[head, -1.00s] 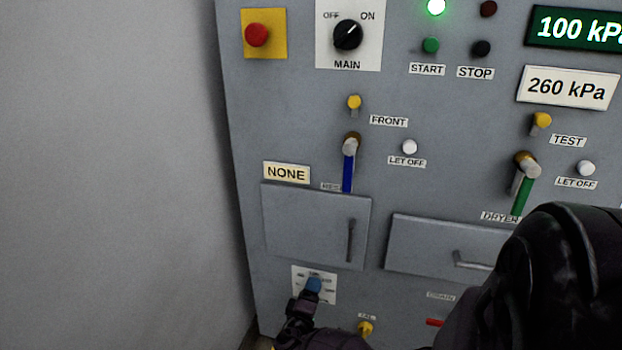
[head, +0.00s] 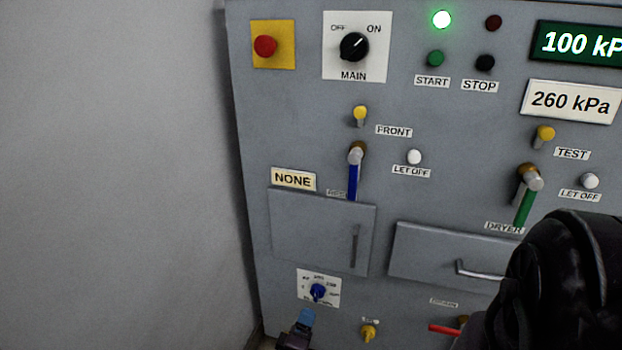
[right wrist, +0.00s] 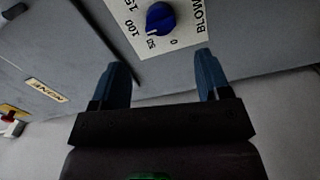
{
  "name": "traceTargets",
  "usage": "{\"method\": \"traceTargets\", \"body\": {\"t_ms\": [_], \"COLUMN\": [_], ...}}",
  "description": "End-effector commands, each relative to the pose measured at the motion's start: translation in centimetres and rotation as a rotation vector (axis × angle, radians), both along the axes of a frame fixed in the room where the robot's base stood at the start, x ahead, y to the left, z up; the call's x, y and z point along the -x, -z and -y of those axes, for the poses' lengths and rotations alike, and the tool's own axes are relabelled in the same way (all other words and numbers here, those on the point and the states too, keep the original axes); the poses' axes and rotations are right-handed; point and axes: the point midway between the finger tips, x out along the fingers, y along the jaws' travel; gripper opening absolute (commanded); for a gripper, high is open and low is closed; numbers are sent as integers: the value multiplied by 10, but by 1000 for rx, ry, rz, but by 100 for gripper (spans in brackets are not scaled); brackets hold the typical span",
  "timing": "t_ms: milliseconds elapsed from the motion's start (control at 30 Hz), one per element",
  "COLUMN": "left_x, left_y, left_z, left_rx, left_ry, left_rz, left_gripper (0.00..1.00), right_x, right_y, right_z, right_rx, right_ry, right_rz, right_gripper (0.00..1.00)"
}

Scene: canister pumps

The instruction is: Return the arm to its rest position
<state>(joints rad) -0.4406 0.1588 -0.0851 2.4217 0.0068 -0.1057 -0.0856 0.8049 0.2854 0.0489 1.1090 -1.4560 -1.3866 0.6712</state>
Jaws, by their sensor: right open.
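My right gripper (head: 305,319) is at the bottom of the head view, just below a blue dial (head: 318,291) on a white scale plate. In the right wrist view my right gripper (right wrist: 166,85) has two blue fingers spread apart with nothing between them. The blue dial (right wrist: 160,18) is beyond the fingertips, apart from them, on a plate marked with numbers and a partly cut-off word beginning "BLOW". My right arm's dark links fill the lower right of the head view. My left gripper does not show.
The grey panel carries a door (head: 322,232), a drawer (head: 440,258), a blue lever (head: 353,178), a green lever (head: 524,207), a yellow knob (head: 369,332) and a red handle (head: 444,329) near the gripper. A bare wall (head: 110,170) stands at left.

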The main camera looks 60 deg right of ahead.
Motion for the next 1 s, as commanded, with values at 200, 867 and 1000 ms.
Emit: {"method": "traceTargets", "body": {"t_ms": [200, 867, 1000], "left_x": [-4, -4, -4], "left_y": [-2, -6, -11], "left_z": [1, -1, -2], "left_rx": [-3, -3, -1], "left_ry": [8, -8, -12], "left_rz": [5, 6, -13], "left_gripper": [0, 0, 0], "right_x": [3, -1, -24], "right_y": [0, -7, -51], "right_z": [-11, -11, -11], "right_rx": [0, 0, 0], "right_ry": [-1, 0, 0], "right_rz": [1, 10, 72], "right_gripper": [70, 70, 70]}}
